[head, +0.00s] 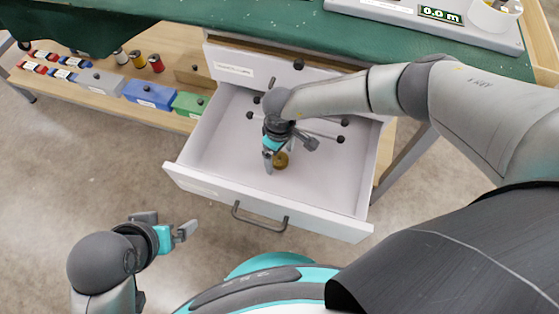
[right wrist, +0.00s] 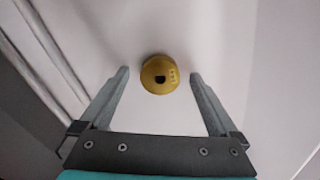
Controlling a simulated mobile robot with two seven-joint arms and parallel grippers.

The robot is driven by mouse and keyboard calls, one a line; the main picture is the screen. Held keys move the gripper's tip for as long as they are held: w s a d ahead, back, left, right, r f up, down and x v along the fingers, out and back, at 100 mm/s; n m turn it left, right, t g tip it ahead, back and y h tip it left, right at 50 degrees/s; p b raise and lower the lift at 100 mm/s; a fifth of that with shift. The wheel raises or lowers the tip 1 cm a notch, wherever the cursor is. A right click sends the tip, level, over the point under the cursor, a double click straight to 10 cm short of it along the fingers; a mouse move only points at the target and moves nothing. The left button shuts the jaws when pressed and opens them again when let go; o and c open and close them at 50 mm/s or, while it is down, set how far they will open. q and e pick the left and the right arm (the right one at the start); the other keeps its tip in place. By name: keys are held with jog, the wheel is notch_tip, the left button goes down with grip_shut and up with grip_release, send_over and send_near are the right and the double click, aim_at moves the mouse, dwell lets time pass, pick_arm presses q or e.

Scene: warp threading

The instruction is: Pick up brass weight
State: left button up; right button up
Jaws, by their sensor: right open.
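The brass weight (head: 281,160) is a small round gold-coloured piece on the floor of the open white drawer (head: 215,150). In the right wrist view the brass weight (right wrist: 159,75) shows from above, with a dark hole in its middle. My right gripper (head: 277,160) reaches down into the drawer at the weight. In the right wrist view its two fingers (right wrist: 158,78) are open, one on each side of the weight, with a gap on both sides. My left gripper (head: 187,232) is in front of the drawer, empty, with its fingers apart.
Several thin rods with dark ball ends (head: 325,135) lie in the drawer behind my right gripper. The drawer's front wall with its handle (head: 258,217) stands near. A shelf at left holds blue (head: 150,93) and green (head: 190,104) boxes and spools. A green-covered table (head: 270,22) lies above.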

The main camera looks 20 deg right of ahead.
jog(key=shift+f, duration=0.2)
jog(key=c, duration=1.5)
grip_shut()
jog(key=shift+r, duration=0.15)
